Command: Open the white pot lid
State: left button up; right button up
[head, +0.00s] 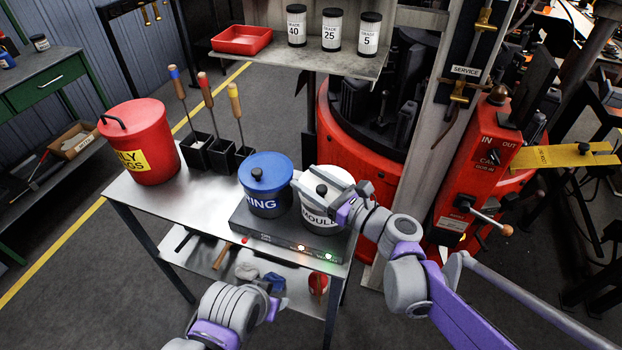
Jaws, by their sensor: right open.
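The white pot (317,216), lettered "MOULD…", stands on a dark grey base at the right end of the metal table. Its lid is largely hidden under my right gripper (320,187). A dark knob (321,190) shows between the grey fingers. My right gripper is open and reaches over the pot top from the right; whether it touches the knob I cannot tell. My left gripper (276,291) is low in front of the table, apart from the pot. Its fingers are too small and dark to read.
A blue-lidded pot (267,168) stands close left of the white pot. The dark base (275,238) has small lights in front. Tools in black holders (222,156) and a red bin (150,163) stand further left. A shelf (300,62) with labelled jars hangs behind; red machinery is right.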

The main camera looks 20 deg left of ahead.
grip_shut()
dwell(0.3)
dwell(1.1)
